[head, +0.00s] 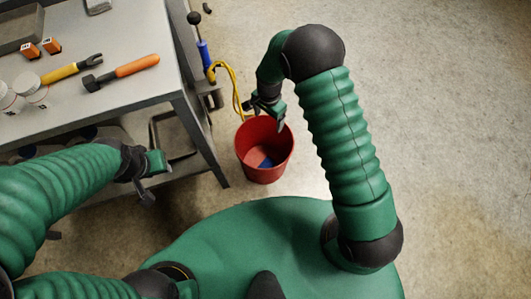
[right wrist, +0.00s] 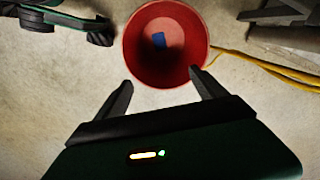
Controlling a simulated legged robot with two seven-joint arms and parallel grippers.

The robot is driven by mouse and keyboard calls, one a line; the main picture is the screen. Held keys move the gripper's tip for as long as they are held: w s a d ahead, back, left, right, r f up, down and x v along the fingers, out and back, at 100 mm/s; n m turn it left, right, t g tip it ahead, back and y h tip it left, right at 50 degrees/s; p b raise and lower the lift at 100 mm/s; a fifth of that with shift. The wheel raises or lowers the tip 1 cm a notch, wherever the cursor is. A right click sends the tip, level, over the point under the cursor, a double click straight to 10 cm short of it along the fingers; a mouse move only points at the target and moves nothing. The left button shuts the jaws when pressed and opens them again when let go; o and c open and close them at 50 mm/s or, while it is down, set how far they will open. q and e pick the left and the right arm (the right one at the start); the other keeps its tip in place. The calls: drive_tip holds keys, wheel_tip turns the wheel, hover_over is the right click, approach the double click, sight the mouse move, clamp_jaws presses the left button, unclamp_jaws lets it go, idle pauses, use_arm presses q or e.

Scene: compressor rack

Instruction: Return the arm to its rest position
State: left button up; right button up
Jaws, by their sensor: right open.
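The red bucket (right wrist: 135,62) stands on the floor beyond the fingertips, with a small blue object (right wrist: 159,40) inside. The blue object also shows at the bucket's bottom in the head view (head: 265,162). My left gripper (head: 150,180) is beside the table's front edge, low at the left; its finger opening is unclear.
A grey table (head: 150,92) at the upper left holds an orange-handled hammer (head: 122,73), a yellow-handled wrench (head: 73,69) and small orange boxes (head: 40,48). A yellow cable (head: 233,83) hangs beside the table, near my right gripper. The floor on the right is clear.

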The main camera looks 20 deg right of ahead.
wheel_tip(320, 180, up, 4)
drive_tip(key=shift+r+p, duration=0.1)
drive_tip(key=shift+p, duration=0.3)
